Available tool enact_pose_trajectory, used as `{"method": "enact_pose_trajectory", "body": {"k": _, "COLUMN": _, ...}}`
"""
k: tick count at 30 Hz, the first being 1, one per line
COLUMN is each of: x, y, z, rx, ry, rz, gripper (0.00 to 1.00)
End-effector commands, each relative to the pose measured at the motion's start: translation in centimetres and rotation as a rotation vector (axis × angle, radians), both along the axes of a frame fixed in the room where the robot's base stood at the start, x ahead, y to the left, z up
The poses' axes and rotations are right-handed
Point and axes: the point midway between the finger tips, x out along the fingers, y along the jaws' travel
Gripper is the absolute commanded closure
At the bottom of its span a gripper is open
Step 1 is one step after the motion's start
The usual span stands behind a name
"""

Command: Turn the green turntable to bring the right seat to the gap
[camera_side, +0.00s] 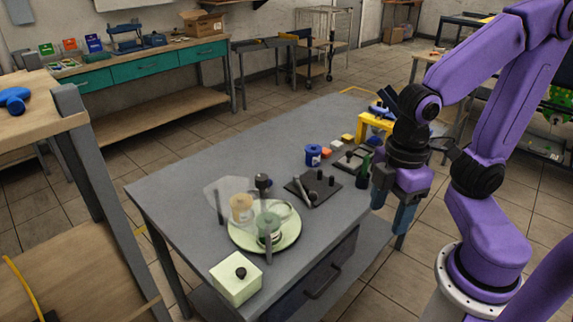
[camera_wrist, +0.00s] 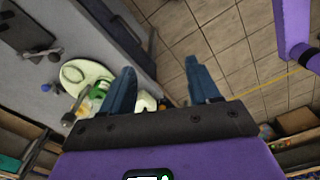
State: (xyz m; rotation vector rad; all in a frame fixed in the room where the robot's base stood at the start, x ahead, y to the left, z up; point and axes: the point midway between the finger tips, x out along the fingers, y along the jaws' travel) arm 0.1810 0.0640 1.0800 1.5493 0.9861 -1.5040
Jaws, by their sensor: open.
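The pale green turntable (camera_side: 290,236) is a round disc near the front of the grey table. On it stand a tan cylinder (camera_side: 241,207) and a green cylinder (camera_side: 268,226), and an empty-looking ring seat (camera_side: 284,210) shows at its right. A clear upright panel (camera_side: 222,192) stands behind it; I cannot make out the gap. The turntable also shows at the left in the wrist view (camera_wrist: 92,70). My gripper (camera_side: 403,220) is open and empty, pointing down beyond the table's right edge, well apart from the turntable. Its fingers frame the floor in the wrist view (camera_wrist: 162,92).
A pale green box with a black knob (camera_side: 236,278) sits at the table's front corner. A dark plate with pegs (camera_side: 312,190), a blue mug (camera_side: 313,155), a dark green bottle (camera_side: 362,171) and a yellow stand (camera_side: 375,124) stand farther back. The table's left side is clear.

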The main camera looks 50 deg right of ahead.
Motion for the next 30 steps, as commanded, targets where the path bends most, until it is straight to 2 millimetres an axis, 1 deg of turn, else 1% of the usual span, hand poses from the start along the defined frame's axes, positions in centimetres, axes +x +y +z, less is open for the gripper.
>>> {"method": "enact_pose_trajectory", "body": {"k": 3, "x": 3.3, "y": 1.9, "z": 1.4, "rx": -0.004, "ry": -0.002, "rz": 0.056, "gripper": 0.39}}
{"method": "enact_pose_trajectory", "body": {"k": 7, "x": 7.6, "y": 3.7, "z": 3.2, "rx": -0.009, "ry": -0.003, "rz": 0.14, "gripper": 0.39}}
{"method": "enact_pose_trajectory", "body": {"k": 11, "x": 12.0, "y": 4.9, "z": 4.7, "rx": -0.015, "ry": -0.003, "rz": 0.224, "gripper": 0.39}}
{"method": "enact_pose_trajectory", "body": {"k": 12, "x": 13.4, "y": 5.2, "z": 5.1, "rx": -0.016, "ry": -0.004, "rz": 0.251, "gripper": 0.39}}
{"method": "enact_pose_trajectory", "body": {"k": 14, "x": 15.5, "y": 5.5, "z": 5.8, "rx": -0.019, "ry": -0.004, "rz": 0.289, "gripper": 0.39}}
{"method": "enact_pose_trajectory", "body": {"k": 15, "x": 16.9, "y": 5.6, "z": 6.2, "rx": -0.02, "ry": -0.003, "rz": 0.315, "gripper": 0.39}}
{"method": "enact_pose_trajectory", "body": {"k": 20, "x": 22.3, "y": 5.4, "z": 7.7, "rx": -0.025, "ry": -0.001, "rz": 0.418, "gripper": 0.39}}
{"method": "enact_pose_trajectory", "body": {"k": 21, "x": 23.6, "y": 5.2, "z": 8.0, "rx": -0.026, "ry": 0.0, "rz": 0.444, "gripper": 0.39}}
{"method": "enact_pose_trajectory", "body": {"k": 24, "x": 26.7, "y": 4.6, "z": 8.7, "rx": -0.028, "ry": 0.001, "rz": 0.506, "gripper": 0.39}}
{"method": "enact_pose_trajectory", "body": {"k": 27, "x": 29.1, "y": 3.7, "z": 9.2, "rx": -0.029, "ry": 0.003, "rz": 0.559, "gripper": 0.39}}
{"method": "enact_pose_trajectory", "body": {"k": 30, "x": 30.7, "y": 3.0, "z": 9.6, "rx": -0.028, "ry": 0.004, "rz": 0.599, "gripper": 0.39}}
